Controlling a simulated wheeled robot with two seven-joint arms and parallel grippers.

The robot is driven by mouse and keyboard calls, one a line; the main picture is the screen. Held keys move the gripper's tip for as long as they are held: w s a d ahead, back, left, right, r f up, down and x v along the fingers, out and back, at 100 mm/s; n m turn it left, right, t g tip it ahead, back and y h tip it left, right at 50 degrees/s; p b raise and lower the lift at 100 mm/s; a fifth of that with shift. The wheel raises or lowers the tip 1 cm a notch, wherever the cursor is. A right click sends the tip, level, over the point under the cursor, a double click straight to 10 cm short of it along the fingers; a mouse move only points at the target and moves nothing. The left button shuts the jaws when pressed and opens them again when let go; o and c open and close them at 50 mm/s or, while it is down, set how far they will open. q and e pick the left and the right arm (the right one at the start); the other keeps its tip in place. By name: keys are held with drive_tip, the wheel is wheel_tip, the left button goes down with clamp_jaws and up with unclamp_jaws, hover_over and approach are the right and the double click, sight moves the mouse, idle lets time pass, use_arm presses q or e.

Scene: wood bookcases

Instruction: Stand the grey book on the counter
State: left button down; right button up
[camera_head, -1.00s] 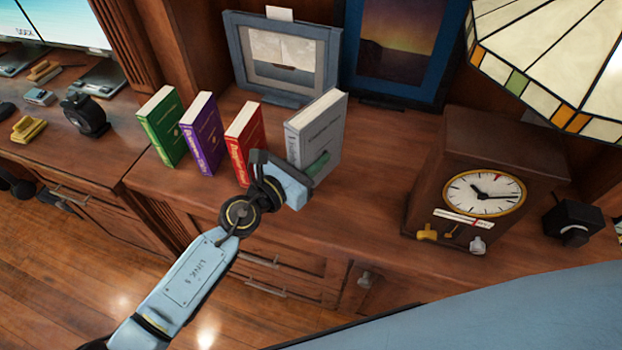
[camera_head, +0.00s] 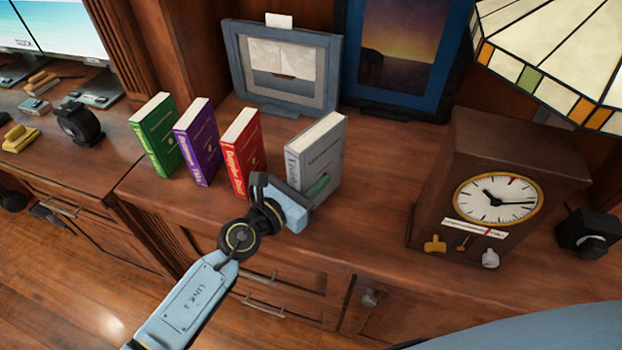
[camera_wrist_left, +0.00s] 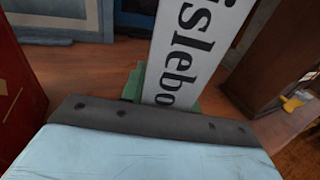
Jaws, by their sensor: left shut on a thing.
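The grey book (camera_head: 324,152) is upright on the wooden counter (camera_head: 375,205), to the right of the red book. My left gripper (camera_head: 305,195) is shut on the lower part of its spine side; a green finger pad shows against the cover. In the left wrist view the grey book's white spine (camera_wrist_left: 195,50) with dark lettering rises between the green pads. Its bottom edge is hidden by the gripper, so I cannot tell whether it touches the counter. My right gripper is not in view.
Green (camera_head: 155,135), purple (camera_head: 198,140) and red (camera_head: 243,152) books stand to the left. A framed picture (camera_head: 262,95) stands behind. A wooden clock (camera_head: 490,180) stands to the right, under a stained-glass lamp shade (camera_head: 560,60). Counter between grey book and clock is clear.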

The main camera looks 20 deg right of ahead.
use_arm(q)
drive_tip(key=c, duration=1.5)
unclamp_jaws()
drive_tip(key=shift+f, duration=0.1)
drive_tip(key=o, duration=0.5)
drive_tip(key=shift+c, duration=0.2)
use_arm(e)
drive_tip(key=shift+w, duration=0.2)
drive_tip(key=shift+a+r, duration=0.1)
use_arm(q)
drive_tip(key=shift+a+r, duration=0.1)
drive_tip(key=shift+r, duration=0.1)
drive_tip(key=p+v, duration=0.1)
drive_tip(key=v, duration=0.4)
drive_tip(key=shift+s+a, duration=0.15)
drive_tip(key=v, duration=0.6)
drive_tip(key=shift+s+a, duration=0.2)
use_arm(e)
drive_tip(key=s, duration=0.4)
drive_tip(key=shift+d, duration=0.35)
